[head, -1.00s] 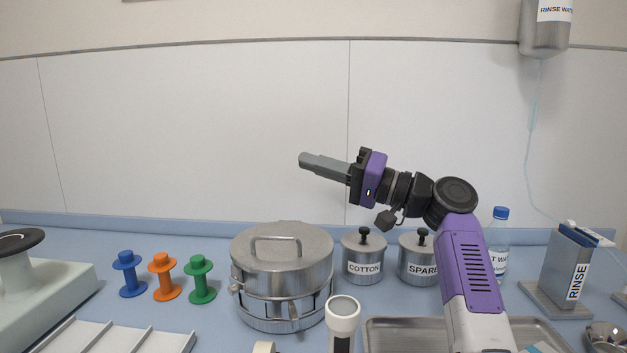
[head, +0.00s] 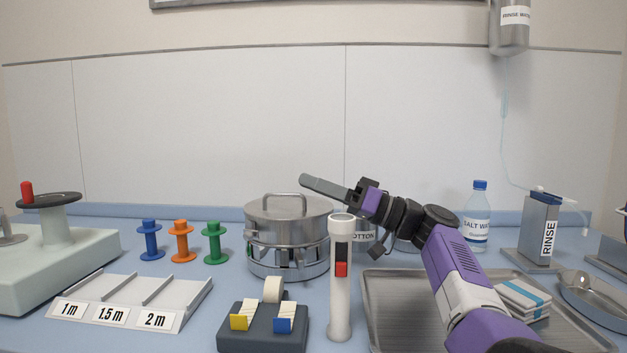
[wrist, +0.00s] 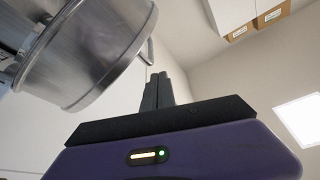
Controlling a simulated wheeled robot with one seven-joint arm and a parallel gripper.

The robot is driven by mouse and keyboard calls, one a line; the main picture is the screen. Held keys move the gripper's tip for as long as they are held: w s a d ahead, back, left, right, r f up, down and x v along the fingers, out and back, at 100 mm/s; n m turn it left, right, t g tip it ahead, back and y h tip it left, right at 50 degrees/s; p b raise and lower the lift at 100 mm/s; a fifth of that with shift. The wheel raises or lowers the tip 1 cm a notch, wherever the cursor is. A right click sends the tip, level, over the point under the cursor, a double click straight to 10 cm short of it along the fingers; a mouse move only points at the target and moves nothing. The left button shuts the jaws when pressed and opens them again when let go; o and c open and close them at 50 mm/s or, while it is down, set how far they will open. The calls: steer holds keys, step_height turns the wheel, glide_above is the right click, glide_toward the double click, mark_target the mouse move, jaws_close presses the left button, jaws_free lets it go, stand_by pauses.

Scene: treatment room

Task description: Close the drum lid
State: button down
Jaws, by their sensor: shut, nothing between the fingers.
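The steel drum (head: 288,268) stands on the counter, left of my arm, with dark openings around its side. Its round lid (head: 265,222) lies about level on top, with a bar handle (head: 284,196) across it. I cannot tell whether the lid is fully seated. My gripper (head: 305,181) is shut and empty, its fingers pointing left, in the picture just above the lid's right side. In the wrist view the lid (wrist: 100,55) fills the upper left, its handle (wrist: 148,48) near the shut fingers (wrist: 163,90); they look apart from it.
A white and red cylinder (head: 340,285) and a tape dispenser (head: 262,325) stand in front of the drum. Several coloured spools (head: 181,243) stand left. The cotton jar (head: 364,236) is close at right, behind my arm. A metal tray (head: 385,320) lies front right.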

steer(key=shift+s+f+n+b, duration=0.15)
steer(key=shift+f+n+b, duration=0.25)
steer(key=shift+f+b, duration=0.3)
steer(key=shift+s+f+n+g+b, duration=0.2)
steer(key=shift+f+n+g+b, duration=0.05)
steer(key=shift+n+g+b, duration=0.15)
steer(key=shift+a+f, duration=0.1)
steer(key=shift+f, duration=0.05)
